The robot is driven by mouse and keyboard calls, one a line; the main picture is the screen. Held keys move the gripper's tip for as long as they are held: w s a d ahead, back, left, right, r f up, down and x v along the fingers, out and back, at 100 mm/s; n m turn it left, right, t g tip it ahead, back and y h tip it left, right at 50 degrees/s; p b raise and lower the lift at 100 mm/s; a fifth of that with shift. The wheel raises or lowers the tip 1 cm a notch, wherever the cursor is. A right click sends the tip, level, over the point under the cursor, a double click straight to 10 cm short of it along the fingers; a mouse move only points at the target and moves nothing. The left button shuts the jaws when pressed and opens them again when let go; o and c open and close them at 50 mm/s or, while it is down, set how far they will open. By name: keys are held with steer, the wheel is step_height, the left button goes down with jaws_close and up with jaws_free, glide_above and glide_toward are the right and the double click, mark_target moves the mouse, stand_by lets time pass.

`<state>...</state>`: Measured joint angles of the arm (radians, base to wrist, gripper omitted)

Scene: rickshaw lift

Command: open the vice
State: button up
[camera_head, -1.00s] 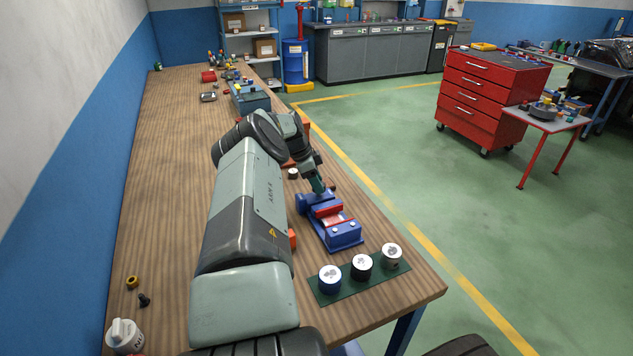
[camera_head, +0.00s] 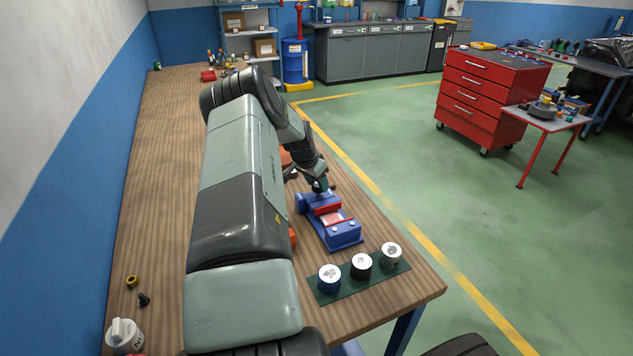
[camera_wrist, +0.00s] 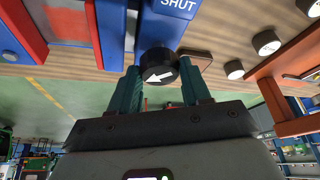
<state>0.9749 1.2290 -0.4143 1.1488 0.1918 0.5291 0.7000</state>
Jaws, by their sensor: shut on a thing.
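The blue vice (camera_head: 345,236) with red jaw parts (camera_head: 327,209) sits on the wooden bench, left of its right edge. In the wrist view its blue body (camera_wrist: 162,30) carries a label reading SHUT. A round black knob (camera_wrist: 158,66) with a white arrow is at the vice's end. My gripper (camera_head: 320,187) is at the far end of the vice. In the wrist view the teal fingers of my gripper (camera_wrist: 160,82) stand on either side of the knob, shut on it. The fingers hide parts of the knob's sides.
Several round pots with white tops (camera_head: 361,262) stand on a green mat (camera_head: 340,293) just in front of the vice. A white mug (camera_head: 124,336) is at the near left. An orange block (camera_head: 292,238) is partly hidden by my arm. Bare bench (camera_head: 160,190) lies to the left.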

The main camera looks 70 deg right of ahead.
steer(key=n, duration=0.2)
steer(key=n+t, duration=0.2)
steer(key=n, duration=0.1)
steer(key=shift+s+n, duration=0.25)
steer(key=shift+n, duration=0.05)
steer(key=shift+n+t, duration=1)
steer(key=shift+n, duration=1.2)
steer(key=o, duration=1.1)
steer(key=shift+c, duration=0.2)
steer(key=v, duration=1)
steer(key=shift+r, duration=0.45)
steer(key=shift+s+d, duration=0.1)
